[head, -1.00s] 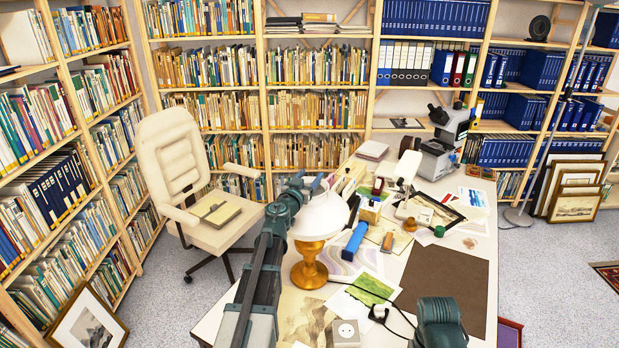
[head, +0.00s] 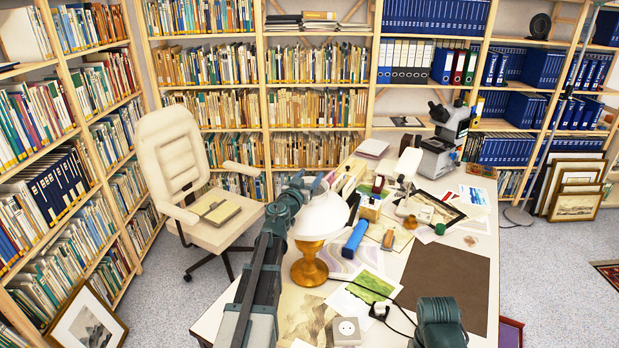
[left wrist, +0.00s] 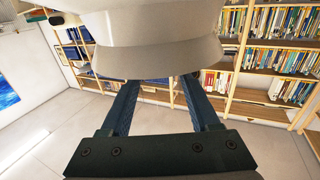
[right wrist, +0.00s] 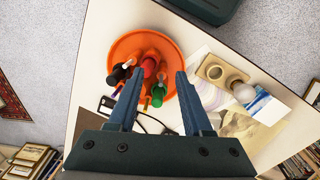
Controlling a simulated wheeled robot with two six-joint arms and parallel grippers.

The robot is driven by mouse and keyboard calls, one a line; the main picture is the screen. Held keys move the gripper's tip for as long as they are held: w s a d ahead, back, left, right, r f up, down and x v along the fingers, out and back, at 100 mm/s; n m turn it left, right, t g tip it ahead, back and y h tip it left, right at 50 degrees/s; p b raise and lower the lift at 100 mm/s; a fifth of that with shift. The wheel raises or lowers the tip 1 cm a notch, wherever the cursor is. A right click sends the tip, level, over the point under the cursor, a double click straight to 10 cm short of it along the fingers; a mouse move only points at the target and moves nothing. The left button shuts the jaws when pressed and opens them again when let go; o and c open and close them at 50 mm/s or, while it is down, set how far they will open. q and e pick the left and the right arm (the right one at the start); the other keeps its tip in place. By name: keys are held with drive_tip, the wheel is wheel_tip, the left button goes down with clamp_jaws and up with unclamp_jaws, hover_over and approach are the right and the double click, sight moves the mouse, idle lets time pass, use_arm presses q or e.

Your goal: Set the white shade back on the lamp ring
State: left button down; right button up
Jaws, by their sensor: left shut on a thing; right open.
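The white shade (head: 322,217) sits at the top of the orange lamp base (head: 310,268), on the desk's near left part. My left gripper (head: 312,187) is shut on the shade near its top, coming from the left. In the left wrist view the pale shade (left wrist: 150,62) fills the top, between and beyond the two fingers. The lamp ring is hidden under the shade, so I cannot tell whether the shade touches it. My right gripper (right wrist: 158,78) is open and empty, above an orange round tray (right wrist: 122,50) with bottles and pens.
Prints and papers cover the desk, with a brown mat (head: 445,285), a blue box (head: 354,239) and a grey socket box (head: 346,331) close by. A microscope (head: 445,140) stands at the back. A cream chair (head: 195,185) stands left of the desk.

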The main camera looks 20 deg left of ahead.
use_arm(q)
drive_tip(key=shift+s+d+f+b, duration=0.1)
drive_tip(key=shift+s+f+b, duration=0.05)
drive_tip(key=shift+f+b, duration=0.45)
idle(0.3)
drive_tip(key=shift+c, duration=2.3)
unclamp_jaws()
drive_tip(key=o, duration=0.4)
drive_tip(key=shift+f, duration=0.1)
drive_tip(key=s, duration=1.3)
drive_tip(key=shift+s+d, duration=0.3)
drive_tip(key=shift+d, duration=0.05)
